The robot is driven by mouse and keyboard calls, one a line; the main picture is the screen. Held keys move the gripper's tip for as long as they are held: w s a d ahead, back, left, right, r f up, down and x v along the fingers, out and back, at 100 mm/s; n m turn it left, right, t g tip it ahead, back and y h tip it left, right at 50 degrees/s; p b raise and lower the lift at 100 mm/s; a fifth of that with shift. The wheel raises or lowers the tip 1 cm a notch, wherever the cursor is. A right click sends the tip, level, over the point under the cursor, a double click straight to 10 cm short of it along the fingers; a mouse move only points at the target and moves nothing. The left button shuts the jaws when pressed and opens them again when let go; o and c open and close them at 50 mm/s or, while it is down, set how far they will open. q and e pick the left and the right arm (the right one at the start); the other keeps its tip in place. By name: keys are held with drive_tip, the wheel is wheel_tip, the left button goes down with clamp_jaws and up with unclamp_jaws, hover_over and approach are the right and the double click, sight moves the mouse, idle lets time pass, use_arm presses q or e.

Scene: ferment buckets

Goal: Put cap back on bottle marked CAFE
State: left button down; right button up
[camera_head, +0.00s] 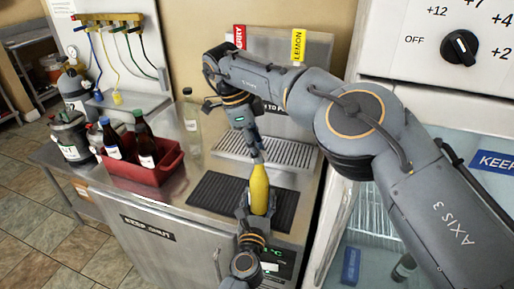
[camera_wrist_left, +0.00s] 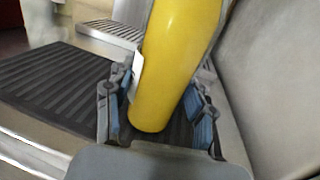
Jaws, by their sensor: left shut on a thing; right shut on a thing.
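A yellow bottle (camera_head: 259,190) stands roughly upright over the black ribbed mat; no CAFE marking is readable on it. My left gripper (camera_head: 257,213) is shut around its lower body. In the left wrist view the yellow bottle (camera_wrist_left: 178,60) fills the space between the fingers of the left gripper (camera_wrist_left: 160,118), with the edge of a white label showing. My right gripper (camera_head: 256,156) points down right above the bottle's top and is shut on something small. The cap is hidden between its fingers, and I cannot tell whether it touches the bottle's mouth.
The black mat (camera_head: 205,200) lies on the steel counter, before a slotted drip tray (camera_head: 228,148). A red crate (camera_head: 148,175) with dark bottles is at the left; a clear bottle (camera_head: 191,125) stands behind it. A glass-door fridge (camera_head: 440,190) bounds the right side.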

drive_tip(key=shift+m, duration=0.3)
drive_tip(key=o, duration=0.7)
drive_tip(key=shift+r, duration=2.25)
drive_tip(key=o, duration=0.6)
